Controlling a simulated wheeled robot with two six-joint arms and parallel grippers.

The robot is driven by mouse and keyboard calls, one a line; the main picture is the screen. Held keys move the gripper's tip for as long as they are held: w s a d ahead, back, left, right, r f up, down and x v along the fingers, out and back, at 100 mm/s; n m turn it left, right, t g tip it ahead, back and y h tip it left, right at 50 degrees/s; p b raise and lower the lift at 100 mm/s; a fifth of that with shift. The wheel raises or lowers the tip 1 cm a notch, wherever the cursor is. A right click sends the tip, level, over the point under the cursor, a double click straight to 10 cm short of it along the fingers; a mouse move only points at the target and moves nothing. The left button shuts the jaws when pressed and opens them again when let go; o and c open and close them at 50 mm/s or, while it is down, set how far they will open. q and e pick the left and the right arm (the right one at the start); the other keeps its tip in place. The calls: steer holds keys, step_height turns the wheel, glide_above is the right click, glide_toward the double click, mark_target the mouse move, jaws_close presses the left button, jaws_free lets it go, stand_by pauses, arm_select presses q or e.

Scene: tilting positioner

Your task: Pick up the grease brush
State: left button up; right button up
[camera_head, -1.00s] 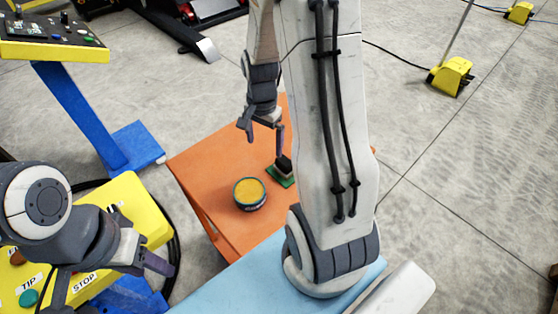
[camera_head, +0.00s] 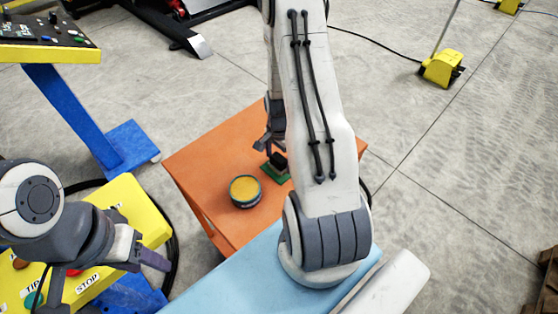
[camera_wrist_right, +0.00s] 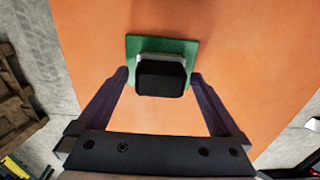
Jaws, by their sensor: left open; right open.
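The grease brush, a black block-like handle with a pale part under it, stands on a green square pad (camera_head: 270,174) on the orange table. It shows in the head view (camera_head: 279,160) and in the right wrist view (camera_wrist_right: 161,78). My right gripper (camera_head: 272,149) is open right at the brush. In the wrist view its fingertips (camera_wrist_right: 160,76) lie on either side of the black handle, with gaps to both sides. My right arm hides part of this area in the head view. My left gripper (camera_head: 108,279) is open and empty over the yellow control box, far from the brush.
A round tin (camera_head: 245,191) with yellow-orange contents stands on the orange table (camera_head: 215,155), left of the brush. A yellow control box (camera_head: 148,215) with buttons is at lower left. A blue-legged console (camera_head: 75,110) stands behind it. A light-blue surface (camera_head: 240,275) lies in front.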

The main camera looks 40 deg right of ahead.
steer(key=shift+f, duration=0.65)
steer(key=c, duration=1.3)
steer(key=shift+r, duration=0.1)
steer(key=shift+r, duration=0.55)
step_height(320, 180, up, 2)
steer(key=shift+w+r+b, duration=0.1)
steer(key=shift+r+b, duration=0.15)
steer(key=shift+b, duration=0.4)
steer(key=s+d+r, duration=0.1)
steer(key=s+r, duration=0.1)
steer(key=s, duration=0.1)
steer(key=s+d+r+b, duration=0.1)
steer(key=s+d+r, duration=0.1)
steer(key=s+r, duration=0.1)
steer(key=s+d+r+b, duration=0.1)
steer(key=s+r, duration=0.1)
steer(key=s, duration=0.2)
steer(key=shift+s+d+r, duration=0.15)
steer(key=shift+s+d, duration=0.25)
